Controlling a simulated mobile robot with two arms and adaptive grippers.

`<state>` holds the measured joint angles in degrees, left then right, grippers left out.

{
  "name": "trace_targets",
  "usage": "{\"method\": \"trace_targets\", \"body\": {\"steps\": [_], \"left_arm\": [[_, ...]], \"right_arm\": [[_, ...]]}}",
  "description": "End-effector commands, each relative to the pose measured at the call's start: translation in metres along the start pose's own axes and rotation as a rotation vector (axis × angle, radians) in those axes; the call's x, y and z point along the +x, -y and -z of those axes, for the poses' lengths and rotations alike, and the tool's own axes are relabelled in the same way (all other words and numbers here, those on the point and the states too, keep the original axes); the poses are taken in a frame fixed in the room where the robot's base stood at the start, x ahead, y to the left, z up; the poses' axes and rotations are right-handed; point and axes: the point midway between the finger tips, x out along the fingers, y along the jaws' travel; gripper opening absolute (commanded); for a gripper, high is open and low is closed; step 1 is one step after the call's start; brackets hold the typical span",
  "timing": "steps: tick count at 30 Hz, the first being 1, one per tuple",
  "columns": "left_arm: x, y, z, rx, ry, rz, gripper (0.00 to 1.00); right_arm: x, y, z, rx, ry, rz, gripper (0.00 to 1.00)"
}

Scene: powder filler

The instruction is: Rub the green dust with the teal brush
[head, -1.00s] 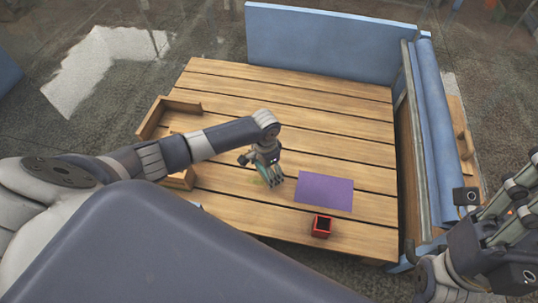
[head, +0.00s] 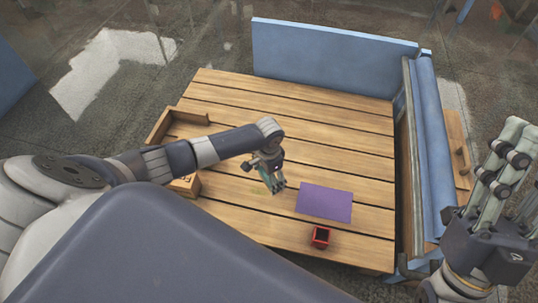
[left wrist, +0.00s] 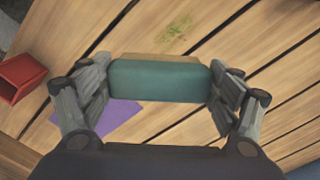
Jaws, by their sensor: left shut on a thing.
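My left gripper (head: 272,180) is shut on the teal brush (left wrist: 160,82), which lies crosswise between its fingers in the left wrist view. A strip of tan wood shows along the brush's far side. The green dust (left wrist: 177,27) is a small, faint patch on the wooden planks, beyond the brush in the left wrist view. In the head view the dust (head: 257,190) is just left of the gripper. I cannot tell whether the brush touches the table. My right gripper (head: 505,150) is at the right edge, away from the table, its fingers pointing up, with nothing seen in it.
A purple mat (head: 324,203) lies right of the left gripper. A small red open box (head: 320,237) stands in front of the mat. A wooden tray (head: 160,128) is at the table's left edge. Blue panels (head: 330,48) border the back and right. The back planks are clear.

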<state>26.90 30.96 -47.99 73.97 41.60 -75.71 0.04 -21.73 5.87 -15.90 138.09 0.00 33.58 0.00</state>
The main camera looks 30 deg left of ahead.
Motion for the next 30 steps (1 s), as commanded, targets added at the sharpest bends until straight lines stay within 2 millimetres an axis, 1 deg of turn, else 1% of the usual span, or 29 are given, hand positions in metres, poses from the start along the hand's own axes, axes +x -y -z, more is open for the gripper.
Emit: {"method": "trace_targets", "body": {"steps": [12, 18, 24, 30], "left_arm": [[-0.009, 0.0, -0.001, -0.001, -0.001, 0.0, 0.64], [-0.011, 0.001, -0.002, -0.001, -0.001, 0.0, 0.64], [-0.012, 0.001, -0.002, -0.002, -0.001, 0.0, 0.64], [-0.011, 0.001, -0.002, -0.002, -0.001, 0.0, 0.64]], "right_arm": [[0.002, -0.004, -0.036, -0.011, 0.193, -0.006, 0.4], [0.0, -0.006, -0.05, -0.015, 0.265, -0.008, 0.4], [-0.002, -0.006, -0.054, -0.016, 0.288, -0.009, 0.4], [-0.002, -0.006, -0.054, -0.016, 0.288, -0.009, 0.4]]}}
